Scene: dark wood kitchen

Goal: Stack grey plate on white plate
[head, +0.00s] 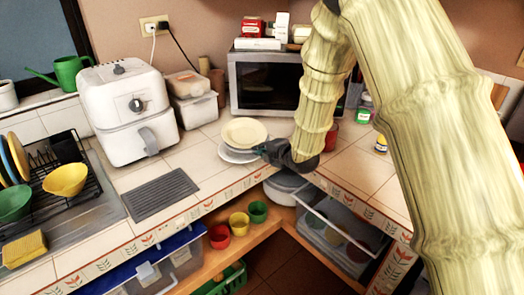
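A cream-coloured plate (244,131) lies over one or more white-grey plates (232,156) on the tiled counter, in front of the microwave's left side. I cannot tell for sure which of them is the grey plate, or whether the cream plate touches the one below. My gripper (264,149) is dark and small in the view. It is at the right rim of the plates, near the counter's front edge. Whether its fingers are open or shut on a rim is not clear.
A microwave (266,84) stands behind the plates and a white air fryer (127,110) to their left. A dark ridged mat (161,193) and a dish rack (62,180) lie further left. Bowls (239,223) sit on a shelf below. Bare tiles lie between mat and plates.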

